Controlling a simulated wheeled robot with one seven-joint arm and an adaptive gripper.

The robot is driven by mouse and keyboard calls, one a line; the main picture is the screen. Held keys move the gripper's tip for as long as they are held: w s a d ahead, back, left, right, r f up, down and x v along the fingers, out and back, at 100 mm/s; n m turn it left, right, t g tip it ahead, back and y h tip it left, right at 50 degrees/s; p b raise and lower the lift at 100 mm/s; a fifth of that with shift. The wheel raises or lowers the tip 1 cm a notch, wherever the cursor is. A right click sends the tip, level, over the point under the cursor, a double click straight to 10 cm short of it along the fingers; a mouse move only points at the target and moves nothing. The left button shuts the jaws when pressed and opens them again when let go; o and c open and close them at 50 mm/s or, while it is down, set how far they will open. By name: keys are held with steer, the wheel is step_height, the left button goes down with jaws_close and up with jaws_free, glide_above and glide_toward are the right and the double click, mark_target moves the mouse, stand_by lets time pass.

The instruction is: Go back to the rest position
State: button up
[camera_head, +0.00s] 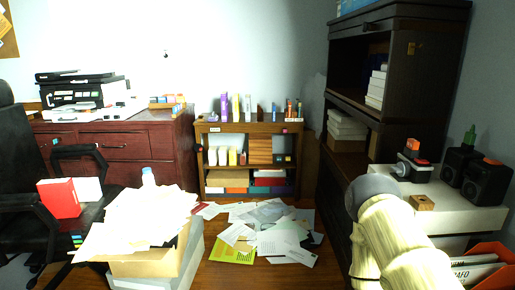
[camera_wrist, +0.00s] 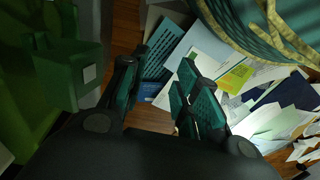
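My gripper (camera_wrist: 160,82) shows in the wrist view with its two dark, teal-padded fingers spread apart. No object shows between the fingertips; papers and wooden floor lie beyond them. In the head view, pale links of my arm reach up from the lower right, and the gripper itself cannot be made out there. A green box-like shape (camera_wrist: 68,65) is close to the left finger in the wrist view; what it is cannot be told.
Loose papers (camera_head: 262,232) cover the floor, with a paper-filled box (camera_head: 150,264) at left. A dark bookcase (camera_head: 392,110) and a white cabinet (camera_head: 470,215) with speakers (camera_head: 488,182) stand close to my arm. A low shelf (camera_head: 207,165) stands behind.

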step_height(320, 180, up, 26)
steer(key=p, duration=2.4)
steer(key=shift+r+p, duration=0.15)
steer(key=shift+p, duration=0.2)
